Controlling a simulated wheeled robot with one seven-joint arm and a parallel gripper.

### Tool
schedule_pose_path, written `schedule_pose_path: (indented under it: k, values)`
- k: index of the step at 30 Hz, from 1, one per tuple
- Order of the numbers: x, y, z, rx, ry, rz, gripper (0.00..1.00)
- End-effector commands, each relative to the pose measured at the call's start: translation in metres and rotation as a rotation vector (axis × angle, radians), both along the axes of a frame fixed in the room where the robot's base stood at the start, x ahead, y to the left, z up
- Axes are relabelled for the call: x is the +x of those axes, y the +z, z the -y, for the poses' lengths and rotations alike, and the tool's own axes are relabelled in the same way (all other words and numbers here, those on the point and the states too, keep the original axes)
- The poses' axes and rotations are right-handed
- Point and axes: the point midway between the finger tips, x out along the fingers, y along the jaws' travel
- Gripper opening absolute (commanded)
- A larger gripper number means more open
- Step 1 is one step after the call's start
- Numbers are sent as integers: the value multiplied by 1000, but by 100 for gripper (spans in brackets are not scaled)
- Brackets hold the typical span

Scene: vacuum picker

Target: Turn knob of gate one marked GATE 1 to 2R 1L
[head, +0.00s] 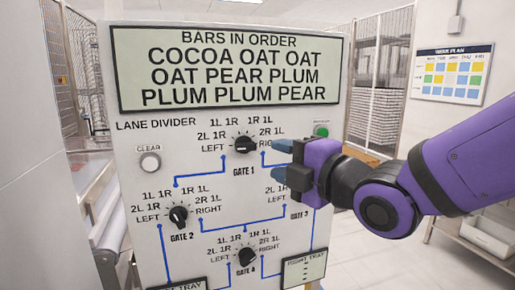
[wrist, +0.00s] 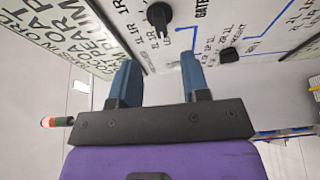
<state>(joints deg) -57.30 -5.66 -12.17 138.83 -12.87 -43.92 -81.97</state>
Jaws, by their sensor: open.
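The gate one knob (head: 244,145) is a black dial in the upper middle of the white panel, above the GATE 1 label.
The gate two knob (head: 179,215) and gate four knob (head: 247,257) sit lower on the panel. My arm hides the gate three knob in the head view. A clear button (head: 150,162) is at left and a green button (head: 321,130) at upper right. The order sign (head: 230,67) is above.

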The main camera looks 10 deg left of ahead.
Motion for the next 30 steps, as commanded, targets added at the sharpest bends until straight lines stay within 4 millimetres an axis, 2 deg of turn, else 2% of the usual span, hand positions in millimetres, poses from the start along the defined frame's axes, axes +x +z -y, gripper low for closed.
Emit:
schedule_pose_path:
  k: [9,15,28,29,30]
  values:
    - [32,-1,-45,-1,1,-2,43]
    - [45,-1,-63,-1,0,-2,43]
    - [51,0,-69,0,-1,-2,43]
    - [51,0,-69,0,-1,-2,38]
    - [51,0,-69,0,-1,-2,29]
